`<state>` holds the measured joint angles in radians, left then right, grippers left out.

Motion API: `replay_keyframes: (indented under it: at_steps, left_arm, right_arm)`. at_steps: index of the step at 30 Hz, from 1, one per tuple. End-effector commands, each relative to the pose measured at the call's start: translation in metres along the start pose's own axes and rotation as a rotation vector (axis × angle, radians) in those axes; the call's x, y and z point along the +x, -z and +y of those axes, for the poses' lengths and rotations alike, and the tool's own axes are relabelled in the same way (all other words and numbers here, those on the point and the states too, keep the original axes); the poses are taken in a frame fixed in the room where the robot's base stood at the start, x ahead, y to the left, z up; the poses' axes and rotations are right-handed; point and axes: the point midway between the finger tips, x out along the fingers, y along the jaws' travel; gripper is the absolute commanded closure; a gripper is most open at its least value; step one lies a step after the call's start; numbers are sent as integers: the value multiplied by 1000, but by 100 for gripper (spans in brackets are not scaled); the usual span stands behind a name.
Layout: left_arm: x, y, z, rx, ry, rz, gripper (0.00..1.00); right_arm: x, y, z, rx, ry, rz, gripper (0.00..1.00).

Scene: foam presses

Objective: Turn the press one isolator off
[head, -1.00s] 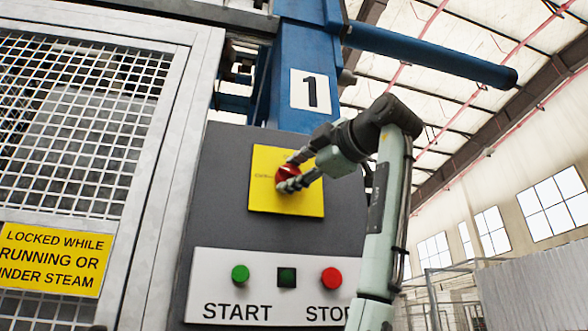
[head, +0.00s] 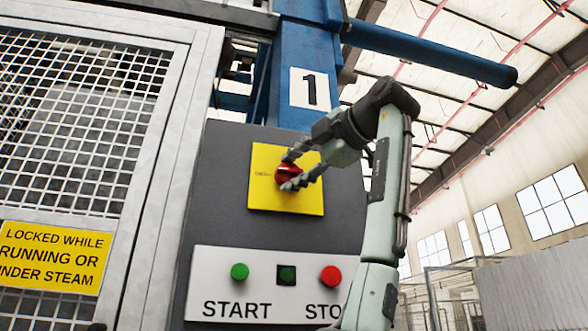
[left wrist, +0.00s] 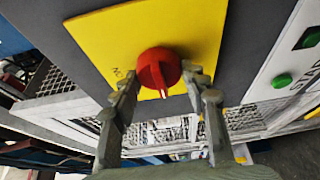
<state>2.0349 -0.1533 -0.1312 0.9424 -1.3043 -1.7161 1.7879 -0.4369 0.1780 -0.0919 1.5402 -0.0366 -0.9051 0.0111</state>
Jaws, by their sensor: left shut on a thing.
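The press one isolator is a red rotary knob (head: 288,174) on a yellow plate (head: 262,196), set in the grey control panel under the number 1 sign (head: 310,89). My left gripper (head: 287,170) is shut on the red knob, one finger above it and one below in the head view. In the left wrist view the knob (left wrist: 159,68) sits between the fingertips (left wrist: 162,84), with a pale pointer mark on its lower edge. Small lettering on the plate is too small to read. My right gripper is not in view.
Below the isolator a white strip carries a green START button (head: 239,272), a dark square indicator (head: 286,276) and a red STOP button (head: 331,276). A mesh guard door (head: 75,130) with a yellow warning sign (head: 50,257) stands at the left.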

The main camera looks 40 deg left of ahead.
Motion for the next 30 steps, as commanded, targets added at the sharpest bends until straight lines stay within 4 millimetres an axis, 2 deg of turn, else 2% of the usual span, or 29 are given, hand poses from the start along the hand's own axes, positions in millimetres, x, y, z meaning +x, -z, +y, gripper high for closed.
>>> replay_keyframes:
  at_steps: [2, 3, 8, 17, 20, 23, 30]
  left_arm:
    - [0, 1, -1, -1, 4, 2, 85]
    - [0, 1, -1, -1, 4, 2, 55]
    - [0, 0, -1, 0, 3, 1, 35]
    - [-1, 0, 0, 1, 1, 0, 35]
    - [-8, 0, 0, 1, 0, 0, 35]
    - [-23, 0, 0, 0, -2, -1, 35]
    - [-74, 0, 0, 0, -2, -1, 35]
  right_arm:
    - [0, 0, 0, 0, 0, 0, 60]
    - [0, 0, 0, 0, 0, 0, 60]
    - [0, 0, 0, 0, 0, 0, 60]
    - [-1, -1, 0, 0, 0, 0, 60]
    - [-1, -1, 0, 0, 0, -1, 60]
    - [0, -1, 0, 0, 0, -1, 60]
    - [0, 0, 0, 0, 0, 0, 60]
